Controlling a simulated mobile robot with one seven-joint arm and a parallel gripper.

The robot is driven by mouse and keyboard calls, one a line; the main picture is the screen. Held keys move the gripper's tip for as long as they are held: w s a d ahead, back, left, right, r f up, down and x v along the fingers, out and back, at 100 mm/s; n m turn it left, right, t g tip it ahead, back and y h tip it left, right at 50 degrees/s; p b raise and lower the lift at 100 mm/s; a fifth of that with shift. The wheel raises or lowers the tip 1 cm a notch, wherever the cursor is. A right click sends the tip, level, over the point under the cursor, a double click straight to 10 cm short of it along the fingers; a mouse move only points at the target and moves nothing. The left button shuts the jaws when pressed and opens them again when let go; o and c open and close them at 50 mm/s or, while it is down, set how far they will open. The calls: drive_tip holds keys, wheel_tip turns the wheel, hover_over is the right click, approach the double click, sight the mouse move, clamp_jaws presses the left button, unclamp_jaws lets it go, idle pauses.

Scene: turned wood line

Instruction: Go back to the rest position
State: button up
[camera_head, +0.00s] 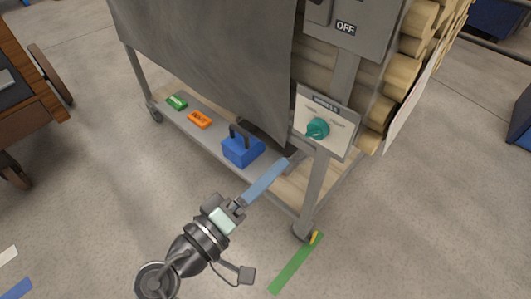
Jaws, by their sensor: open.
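My gripper (238,205) is at the lower middle of the head view, in front of the grey cart, with my arm reaching up from the bottom edge. Its fingers are small here and partly hidden by its own body. A flat light-blue bar (265,184) runs from just beyond the fingertips up to the cart's lower shelf. I cannot tell whether the fingers touch it. A teal knob (318,128) sits on a white labelled panel (340,121) at the cart's corner, apart from my gripper.
The lower shelf (222,158) holds a blue box with a dark handle (243,151), an orange block (200,119) and a green block (177,102). Stacked logs (375,77) stand at the right. A green floor strip (296,263) lies near the caster.

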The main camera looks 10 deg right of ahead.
drive_tip(key=w+r+m+t+y, duration=0.1)
drive_tip(key=w+r+m+y, duration=0.2)
drive_tip(key=w+r+y, duration=0.3)
drive_tip(key=w+a+r+t+y, duration=0.1)
drive_tip(key=a+r+t+y, duration=0.25)
drive_tip(key=r, duration=0.35)
drive_tip(key=w+a+r+t+y, duration=0.25)
drive_tip(key=r+y, duration=0.25)
drive_tip(key=r, duration=0.3)
drive_tip(key=s+r+t+p, duration=0.3)
drive_tip(key=s+r, duration=0.2)
drive_tip(key=r, duration=0.6)
drive_tip(key=s+r+t+p, duration=0.3)
drive_tip(key=s+r, duration=0.2)
drive_tip(key=r, duration=0.6)
drive_tip(key=s+r+t+p, duration=0.2)
drive_tip(key=s+r+t, duration=0.2)
drive_tip(key=r, duration=0.7)
wheel_tip(320, 180, up, 36)
drive_tip(key=p, duration=3.7)
drive_tip(key=shift+r+m+g, duration=0.2)
drive_tip(key=shift+m+g, duration=0.1)
drive_tip(key=shift+w+a, duration=0.1)
